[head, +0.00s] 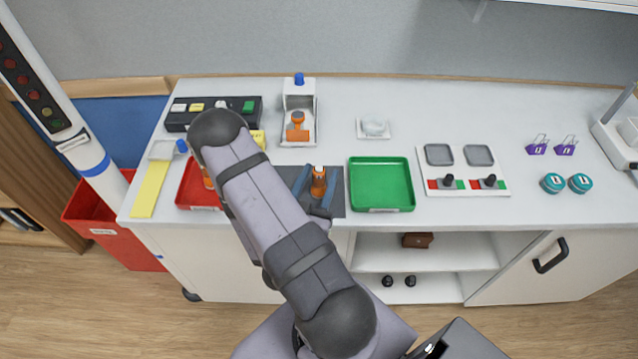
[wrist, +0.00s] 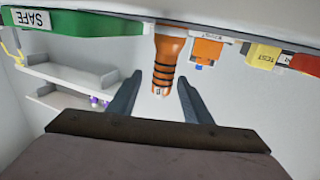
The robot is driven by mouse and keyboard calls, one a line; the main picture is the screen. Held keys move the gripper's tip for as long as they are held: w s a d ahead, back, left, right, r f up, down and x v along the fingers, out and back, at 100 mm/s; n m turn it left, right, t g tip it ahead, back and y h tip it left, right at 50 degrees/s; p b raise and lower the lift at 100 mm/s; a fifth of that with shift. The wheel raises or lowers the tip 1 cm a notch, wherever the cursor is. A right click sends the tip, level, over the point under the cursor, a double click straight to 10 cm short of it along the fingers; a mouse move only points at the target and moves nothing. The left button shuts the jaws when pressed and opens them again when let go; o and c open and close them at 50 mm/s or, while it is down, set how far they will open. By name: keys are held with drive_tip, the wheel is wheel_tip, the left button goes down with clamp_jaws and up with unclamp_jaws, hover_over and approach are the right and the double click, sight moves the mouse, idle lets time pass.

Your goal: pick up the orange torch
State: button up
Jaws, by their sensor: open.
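The orange torch (head: 318,180) is on the dark grey mat (head: 338,192) near the counter's front edge. In the wrist view the torch (wrist: 165,62) is orange with black bands. My gripper (head: 315,189) is open at the torch, with one finger on each side of it. The gripper also shows in the wrist view (wrist: 160,80), with gaps between the torch and both fingers. Nothing is held. My arm hides part of the mat and the red tray (head: 186,196).
A green tray (head: 381,184) lies right of the mat. A second orange item (head: 297,127) sits in a white holder (head: 298,92) behind it, and another (head: 207,178) is in the red tray. A switch panel (head: 460,170) is farther right. Clear counter lies between.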

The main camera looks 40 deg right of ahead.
drive_tip(key=shift+p+x, duration=1.55)
drive_tip(key=shift+x, duration=1.05)
drive_tip(key=shift+w+a+f, duration=0.1)
drive_tip(key=shift+w+f, duration=0.05)
drive_tip(key=shift+f, duration=0.05)
clamp_jaws()
drive_tip(key=shift+r, duration=0.2)
